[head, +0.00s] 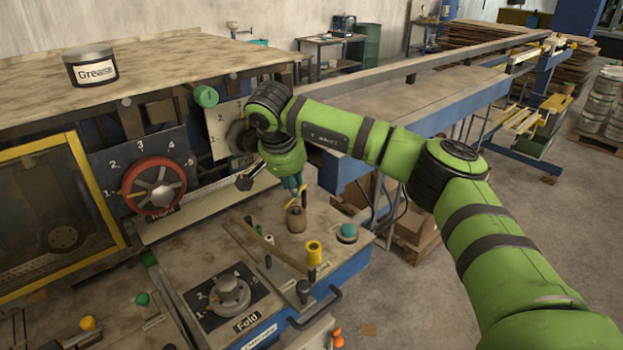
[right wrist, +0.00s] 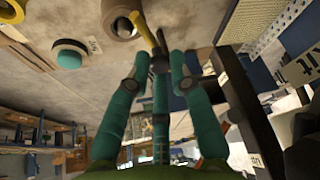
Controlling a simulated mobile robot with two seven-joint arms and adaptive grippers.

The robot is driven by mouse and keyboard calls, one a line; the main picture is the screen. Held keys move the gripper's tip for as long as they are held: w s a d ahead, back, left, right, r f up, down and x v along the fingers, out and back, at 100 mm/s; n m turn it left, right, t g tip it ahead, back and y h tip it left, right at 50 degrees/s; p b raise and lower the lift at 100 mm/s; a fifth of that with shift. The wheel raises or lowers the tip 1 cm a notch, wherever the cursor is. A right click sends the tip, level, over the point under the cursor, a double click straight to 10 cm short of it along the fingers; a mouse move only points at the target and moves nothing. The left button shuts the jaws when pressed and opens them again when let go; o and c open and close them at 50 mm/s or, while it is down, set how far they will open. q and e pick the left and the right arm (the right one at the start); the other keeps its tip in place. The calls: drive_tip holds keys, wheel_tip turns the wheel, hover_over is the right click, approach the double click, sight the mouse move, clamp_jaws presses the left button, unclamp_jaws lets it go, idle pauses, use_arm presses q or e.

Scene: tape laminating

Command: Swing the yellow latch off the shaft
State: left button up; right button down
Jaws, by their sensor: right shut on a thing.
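The yellow latch (head: 290,204) is a small piece at the tip of my right gripper (head: 297,194), just above a brown roll (head: 296,220) on the machine's bench. In the right wrist view, the latch (right wrist: 143,29) is a yellow bar beside the roll's round opening (right wrist: 123,20). There the teal fingers of my right gripper (right wrist: 159,62) close together around a dark part at the latch's lower end. The shaft is hard to make out; the roll and fingers hide most of it. My left gripper is not in view.
A teal button (head: 347,232) and a yellow spool (head: 314,252) stand close to the roll. A long bar (head: 267,245) and the Fold dial (head: 230,294) lie nearer the front. The red handwheel (head: 155,186) is at the left.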

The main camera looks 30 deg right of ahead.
drive_tip(key=shift+w+a+r+m+g+h+p, duration=0.1)
drive_tip(key=shift+w+a+m+g+h+p, duration=0.2)
drive_tip(key=shift+m, duration=0.4)
drive_tip(key=shift+w+d+r+m+g+h+p, duration=0.1)
drive_tip(key=shift+w+m, duration=0.25)
drive_tip(key=shift+m, duration=0.35)
drive_tip(key=shift+a+f, duration=0.1)
drive_tip(key=c, duration=1.1)
unclamp_jaws()
drive_tip(key=v, duration=1.2)
